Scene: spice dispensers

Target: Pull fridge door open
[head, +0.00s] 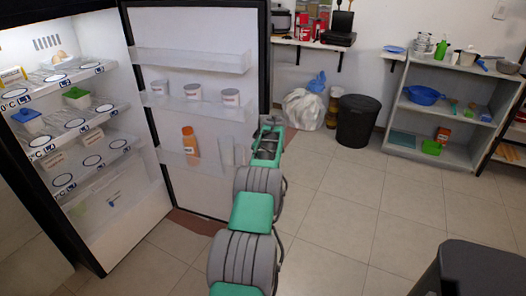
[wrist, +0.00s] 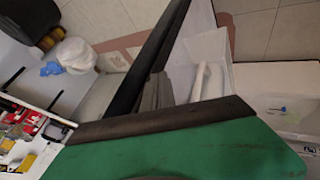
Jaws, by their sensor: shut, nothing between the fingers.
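The fridge door (head: 193,60) stands wide open, with its white inner side and door shelves facing the head camera. White jars and an orange bottle (head: 190,142) stand in the door shelves. The lit fridge interior (head: 75,110) is exposed at the left. My gripper (head: 270,125) is shut and empty at the door's dark free edge, on the far end of my green and grey arm. The wrist view shows the dark door edge (wrist: 150,60) close beside the gripper. Whether they touch is unclear. The door's outer face and handle are hidden in the head view.
A black bin (head: 357,122) and a white bag (head: 303,109) stand on the floor behind the door. A grey shelf unit (head: 455,125) stands against the right wall. The tiled floor (head: 360,215) right of my arm is clear. A dark object (head: 470,275) fills the lower right corner.

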